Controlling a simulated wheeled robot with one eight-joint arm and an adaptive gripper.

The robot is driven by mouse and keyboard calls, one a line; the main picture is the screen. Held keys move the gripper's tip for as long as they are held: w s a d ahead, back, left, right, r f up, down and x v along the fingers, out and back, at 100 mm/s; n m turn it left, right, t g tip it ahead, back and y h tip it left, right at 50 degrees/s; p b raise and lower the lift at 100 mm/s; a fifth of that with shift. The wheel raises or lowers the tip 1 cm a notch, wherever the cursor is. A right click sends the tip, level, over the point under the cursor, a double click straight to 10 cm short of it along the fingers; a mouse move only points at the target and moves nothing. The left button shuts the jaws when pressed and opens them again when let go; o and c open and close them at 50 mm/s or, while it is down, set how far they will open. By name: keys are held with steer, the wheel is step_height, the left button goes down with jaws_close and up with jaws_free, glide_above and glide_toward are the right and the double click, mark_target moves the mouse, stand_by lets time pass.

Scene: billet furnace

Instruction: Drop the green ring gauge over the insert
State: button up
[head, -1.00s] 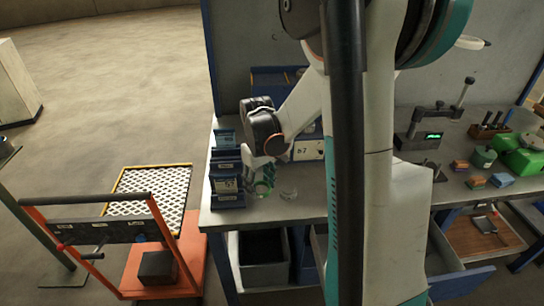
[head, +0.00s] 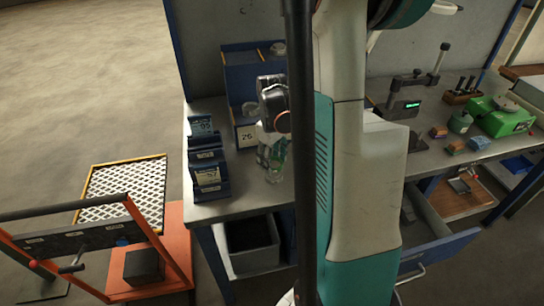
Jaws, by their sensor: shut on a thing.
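My gripper (head: 266,150) is over the left part of the workbench, partly behind my own arm column. It is shut on the green ring gauge (head: 281,148), of which only a small green part shows at the fingers. A small pale, clear-looking piece (head: 275,178) stands on the bench just below the fingers. It may be the insert, but it is too small to tell. The ring appears above or at this piece; I cannot tell whether it is around it or touching it.
Blue bins with number labels (head: 209,176) stand left of the gripper at the bench edge. A blue rack (head: 240,75) is behind it. A gauge stand (head: 413,105) and green boxes (head: 500,117) are at the right. An open drawer (head: 440,240) juts out below. An orange cart (head: 178,245) stands at left.

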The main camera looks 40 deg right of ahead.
steer(key=shift+f+b, duration=0.6)
steer(key=shift+f, duration=0.6)
steer(key=shift+s+f+b, duration=0.1)
steer(key=shift+f+b, duration=0.5)
steer(key=shift+b, duration=0.1)
stand_by(0.8)
steer(key=o, duration=0.8)
steer(key=shift+o, duration=0.2)
steer(key=shift+r, duration=0.1)
step_height(320, 180, up, 11)
steer(key=p, duration=0.7)
steer(key=shift+p, duration=0.4)
